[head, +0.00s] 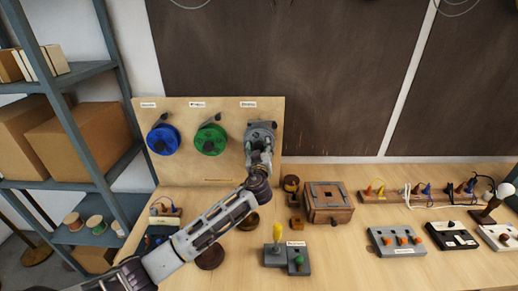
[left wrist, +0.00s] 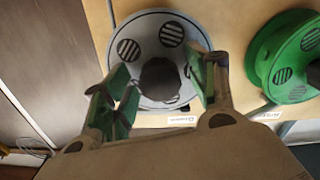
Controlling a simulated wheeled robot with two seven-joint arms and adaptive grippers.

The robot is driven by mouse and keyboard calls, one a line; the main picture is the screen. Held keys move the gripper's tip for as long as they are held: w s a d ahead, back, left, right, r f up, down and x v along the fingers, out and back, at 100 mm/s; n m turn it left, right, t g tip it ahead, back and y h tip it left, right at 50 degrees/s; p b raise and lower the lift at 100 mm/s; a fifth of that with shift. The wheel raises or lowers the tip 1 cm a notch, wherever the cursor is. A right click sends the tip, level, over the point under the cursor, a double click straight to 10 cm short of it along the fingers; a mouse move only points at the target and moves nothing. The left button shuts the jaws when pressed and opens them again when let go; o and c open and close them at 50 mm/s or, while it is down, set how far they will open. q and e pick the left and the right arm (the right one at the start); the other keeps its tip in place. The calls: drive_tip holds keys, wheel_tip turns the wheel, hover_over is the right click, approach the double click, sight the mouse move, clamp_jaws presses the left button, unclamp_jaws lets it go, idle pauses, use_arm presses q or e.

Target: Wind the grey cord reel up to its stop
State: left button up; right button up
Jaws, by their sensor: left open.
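The grey cord reel (left wrist: 150,30) fills the upper middle of the left wrist view, mounted on the wooden board. In the head view the grey reel (head: 262,130) is the rightmost of three reels and is partly hidden by my left arm. A dark round knob (left wrist: 160,80) stands out from the reel's face. My left gripper (left wrist: 160,92) is open in front of the reel, with its green-padded fingers on either side of the knob. I cannot tell whether the fingers touch it. My right gripper is not in view.
A green reel (head: 210,139) and a blue reel (head: 163,139) are on the same board (head: 190,172). A shelf with cartons stands at the left.

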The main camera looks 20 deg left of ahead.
use_arm(q)
drive_tip(key=c, duration=1)
drive_tip(key=shift+c, duration=0.2)
drive_tip(key=shift+f, duration=0.1)
